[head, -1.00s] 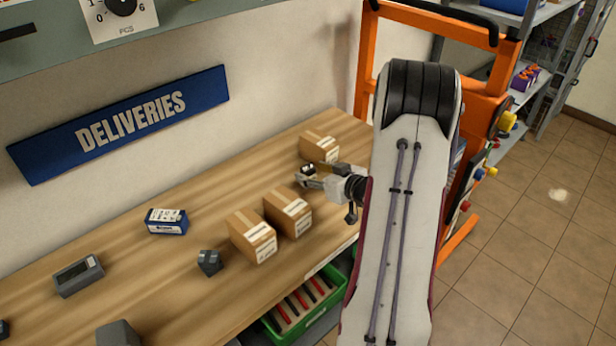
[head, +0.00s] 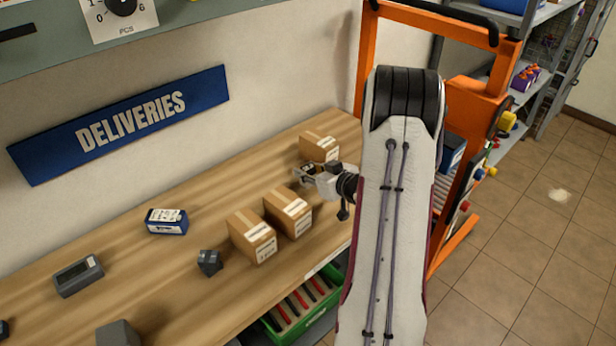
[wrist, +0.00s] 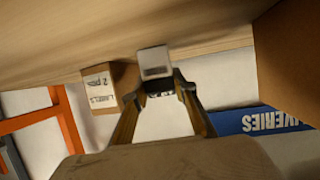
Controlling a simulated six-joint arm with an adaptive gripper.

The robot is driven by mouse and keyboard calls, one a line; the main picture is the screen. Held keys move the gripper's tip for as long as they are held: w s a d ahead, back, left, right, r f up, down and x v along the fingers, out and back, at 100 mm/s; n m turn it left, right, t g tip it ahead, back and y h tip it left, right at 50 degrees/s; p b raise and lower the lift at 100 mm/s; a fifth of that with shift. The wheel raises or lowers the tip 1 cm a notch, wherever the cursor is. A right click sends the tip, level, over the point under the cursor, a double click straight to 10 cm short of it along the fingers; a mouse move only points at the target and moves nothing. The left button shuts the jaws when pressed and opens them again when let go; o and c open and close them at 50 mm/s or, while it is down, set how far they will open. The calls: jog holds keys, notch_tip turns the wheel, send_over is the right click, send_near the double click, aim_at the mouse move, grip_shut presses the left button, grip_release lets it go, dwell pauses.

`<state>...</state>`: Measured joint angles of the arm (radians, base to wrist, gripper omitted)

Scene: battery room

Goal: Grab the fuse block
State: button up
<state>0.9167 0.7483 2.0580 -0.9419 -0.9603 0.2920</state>
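A small pale grey and dark piece (wrist: 155,62), likely the fuse block, stands on the table ahead of my fingers in the wrist view, which is upside down. In the head view a small dark item (head: 309,169) shows at my gripper (head: 302,173), in front of the far carton. In the wrist view my gripper (wrist: 162,98) has its two fingers apart, with the dark end of the piece between or just beyond their tips. I cannot tell whether they touch it.
The far carton (head: 319,147) is close behind my gripper. Two more cartons (head: 289,212) (head: 252,237) stand nearer. A blue-and-white box (head: 167,221), a small grey block (head: 209,262) and a grey device (head: 78,276) lie left. A green crate (head: 334,294) is below the table edge.

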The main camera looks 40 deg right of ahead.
aim_at(308, 168)
jog(key=shift+c, duration=1)
jog(key=shift+r, duration=5)
